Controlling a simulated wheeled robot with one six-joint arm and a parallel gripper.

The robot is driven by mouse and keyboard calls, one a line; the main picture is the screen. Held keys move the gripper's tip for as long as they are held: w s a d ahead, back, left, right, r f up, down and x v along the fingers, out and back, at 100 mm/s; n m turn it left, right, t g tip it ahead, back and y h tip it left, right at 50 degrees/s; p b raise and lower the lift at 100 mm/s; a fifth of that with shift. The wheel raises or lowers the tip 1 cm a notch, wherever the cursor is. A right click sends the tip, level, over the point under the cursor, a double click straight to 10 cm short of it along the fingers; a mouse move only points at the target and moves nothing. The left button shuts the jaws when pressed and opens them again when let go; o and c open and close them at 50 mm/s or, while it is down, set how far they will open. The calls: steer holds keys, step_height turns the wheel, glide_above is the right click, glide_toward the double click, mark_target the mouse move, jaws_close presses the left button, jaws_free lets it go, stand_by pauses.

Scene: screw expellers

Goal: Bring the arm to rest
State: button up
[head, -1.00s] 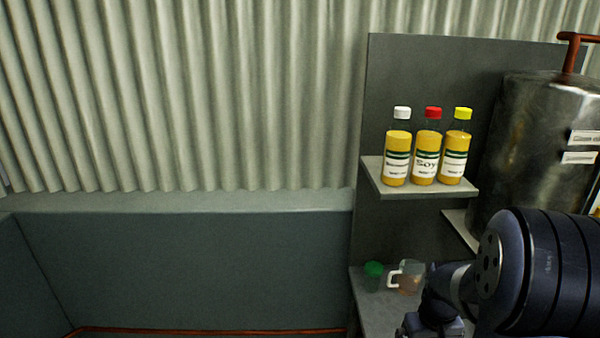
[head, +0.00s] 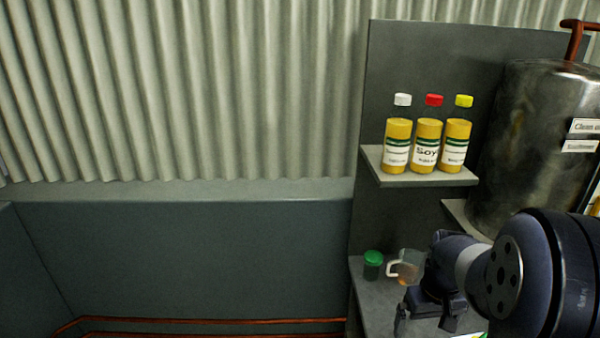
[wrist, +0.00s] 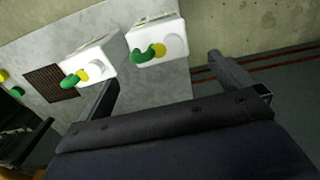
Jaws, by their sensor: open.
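My gripper (head: 427,318) is at the lower right of the head view, over the grey counter below the shelf. Its two fingers are spread and nothing shows between them. In the wrist view my gripper (wrist: 170,85) shows its fingers apart, in front of two white boxes with green levers, the left box (wrist: 92,58) and the right box (wrist: 158,42). I cannot tell how far away the boxes are. My arm covers the lower right corner of the head view.
A clear cup (head: 408,268) with a handle and a green-capped jar (head: 373,266) stand on the counter (head: 372,305) close left of my gripper. A shelf (head: 400,181) holds three yellow-labelled bottles. A metal tank (head: 530,140) stands behind my arm. Left is open.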

step_height(320, 180, down, 11)
steer(key=shift+d+r+p, duration=0.15)
steer(key=shift+r+p, duration=0.05)
steer(key=shift+p, duration=0.1)
step_height(320, 180, up, 7)
steer(key=shift+s+f+b, duration=0.1)
steer(key=shift+b, duration=0.3)
steer(key=shift+r, duration=0.45)
steer(key=shift+f, duration=0.1)
